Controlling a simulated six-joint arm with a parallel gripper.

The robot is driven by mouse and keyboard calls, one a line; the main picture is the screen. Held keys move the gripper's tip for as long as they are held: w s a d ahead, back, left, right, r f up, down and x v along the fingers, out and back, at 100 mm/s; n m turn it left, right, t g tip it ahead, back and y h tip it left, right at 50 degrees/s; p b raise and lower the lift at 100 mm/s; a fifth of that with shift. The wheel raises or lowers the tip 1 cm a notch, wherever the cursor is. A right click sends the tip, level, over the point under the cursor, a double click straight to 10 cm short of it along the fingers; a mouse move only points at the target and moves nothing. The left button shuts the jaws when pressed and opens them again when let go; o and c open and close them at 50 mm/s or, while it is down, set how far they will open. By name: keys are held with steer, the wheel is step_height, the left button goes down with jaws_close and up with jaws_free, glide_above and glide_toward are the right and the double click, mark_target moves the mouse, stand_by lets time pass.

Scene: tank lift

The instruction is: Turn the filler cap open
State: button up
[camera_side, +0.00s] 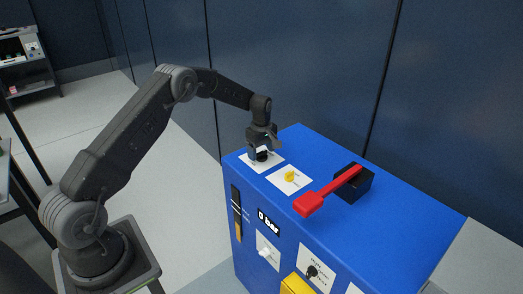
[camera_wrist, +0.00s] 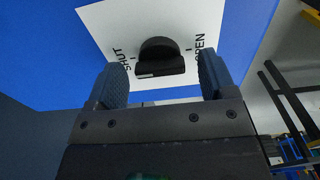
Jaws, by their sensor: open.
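The filler cap appears to be the black round knob (camera_wrist: 160,55) with a raised grip bar, on a white plate (camera_wrist: 105,20) marked SHUT at left and OPEN at right. A pale mark on the bar lies toward the SHUT side. In the side view the black knob (camera_side: 262,157) sits on top of the blue cabinet, partly hidden by my gripper. My gripper (camera_wrist: 161,72) is open, one finger on each side of the knob. Gaps show between both fingers and the knob in the wrist view. I cannot tell the fingers' exact height over the plate.
A yellow knob (camera_side: 290,176) on its own white plate is close by on the blue cabinet (camera_side: 400,220). A red lever (camera_side: 326,193) on a black block (camera_side: 356,188) lies farther right. A dark wall stands behind.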

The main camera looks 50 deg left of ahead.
steer(key=c, duration=0.9)
